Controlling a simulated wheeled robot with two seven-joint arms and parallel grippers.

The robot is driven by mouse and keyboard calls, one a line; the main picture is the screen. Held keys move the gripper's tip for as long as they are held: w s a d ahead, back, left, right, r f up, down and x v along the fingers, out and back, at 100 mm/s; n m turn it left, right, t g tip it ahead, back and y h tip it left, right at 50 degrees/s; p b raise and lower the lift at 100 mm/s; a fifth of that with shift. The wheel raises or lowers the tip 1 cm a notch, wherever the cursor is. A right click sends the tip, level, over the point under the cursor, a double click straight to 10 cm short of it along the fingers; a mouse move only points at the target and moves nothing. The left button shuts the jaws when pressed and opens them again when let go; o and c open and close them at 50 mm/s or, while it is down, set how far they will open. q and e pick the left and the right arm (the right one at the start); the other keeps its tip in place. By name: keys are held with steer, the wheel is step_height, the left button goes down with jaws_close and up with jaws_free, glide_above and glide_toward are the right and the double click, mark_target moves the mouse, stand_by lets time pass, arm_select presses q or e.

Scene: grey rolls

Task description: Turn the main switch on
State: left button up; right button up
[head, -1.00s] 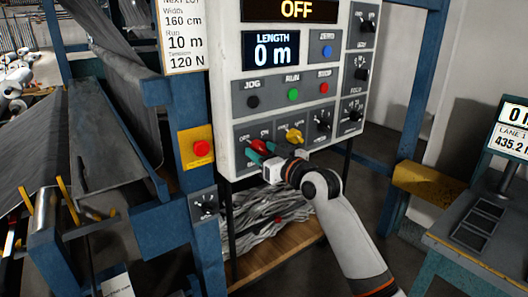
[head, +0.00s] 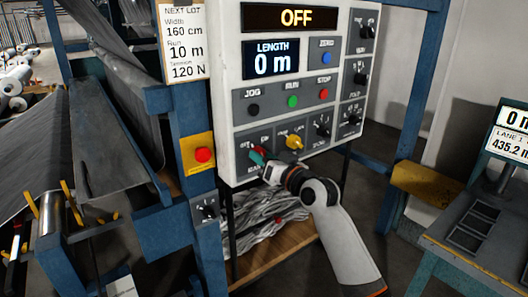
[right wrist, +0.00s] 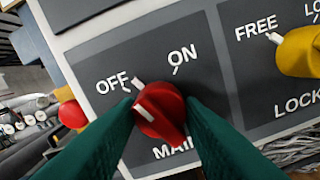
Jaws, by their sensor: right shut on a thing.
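The main switch is a red knob (right wrist: 166,118) on the grey panel, with OFF and ON printed above it. The white line on the knob lies on the OFF side. In the head view the knob (head: 257,149) shows only in part behind my fingers. My right gripper (right wrist: 160,118) has teal fingers, one on each side of the knob, shut on it; it also shows in the head view (head: 258,156). The top display (head: 296,17) reads OFF. My left gripper is not in view.
A yellow FREE/LOCK knob (right wrist: 300,52) sits just right of the main switch. JOG, RUN and STOP buttons (head: 292,100) are above. A red button (head: 203,154) on a yellow plate is on the blue post at left.

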steer(key=shift+m+p, duration=4.2)
steer(key=shift+m, duration=2.7)
steer(key=o, duration=1)
steer(key=b+v, duration=0.1)
steer(key=v, duration=1.1)
steer(key=shift+b, duration=0.4)
